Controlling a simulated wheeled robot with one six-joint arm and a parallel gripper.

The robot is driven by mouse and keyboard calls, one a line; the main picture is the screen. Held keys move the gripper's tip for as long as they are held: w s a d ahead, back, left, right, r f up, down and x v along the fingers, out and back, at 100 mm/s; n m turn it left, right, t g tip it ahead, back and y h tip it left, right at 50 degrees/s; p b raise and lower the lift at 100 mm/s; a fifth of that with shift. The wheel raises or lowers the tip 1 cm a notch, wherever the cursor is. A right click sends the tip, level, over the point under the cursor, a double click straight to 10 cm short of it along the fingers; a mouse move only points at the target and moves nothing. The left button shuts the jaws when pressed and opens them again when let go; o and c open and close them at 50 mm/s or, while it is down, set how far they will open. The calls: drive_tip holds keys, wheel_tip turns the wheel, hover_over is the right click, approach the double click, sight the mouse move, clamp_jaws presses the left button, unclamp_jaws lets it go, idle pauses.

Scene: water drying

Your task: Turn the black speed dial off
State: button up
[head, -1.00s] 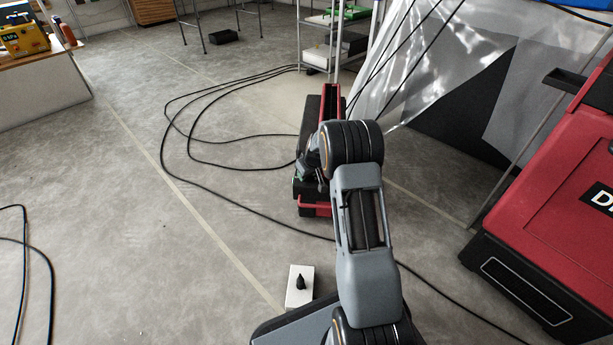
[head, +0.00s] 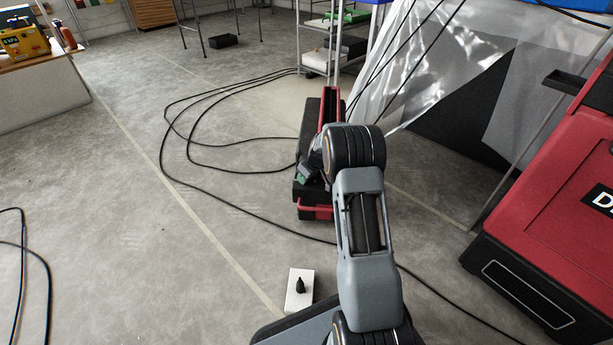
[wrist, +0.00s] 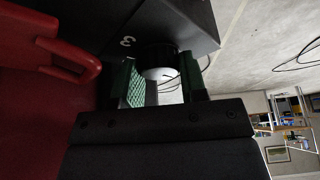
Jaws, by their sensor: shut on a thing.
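A red and black machine (head: 328,108) stands on the floor, partly hidden behind my arm in the head view. In the wrist view, its black panel (wrist: 200,20) carries a white number 3 beside a dark round dial (wrist: 160,58) with a pale end. My gripper (wrist: 162,88) has green ribbed pads on either side of the dial and is shut on it. In the head view, a green part of my gripper (head: 304,179) shows at the machine's near side. The dial is hidden there, and I cannot read its setting.
Black cables (head: 190,180) loop over the floor around the machine. A larger red machine (head: 560,210) stands at the right, before plastic sheeting (head: 420,60). A metal shelf (head: 312,35) stands behind. The floor at left is mostly clear.

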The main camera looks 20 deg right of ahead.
drive_tip(key=o, duration=0.9)
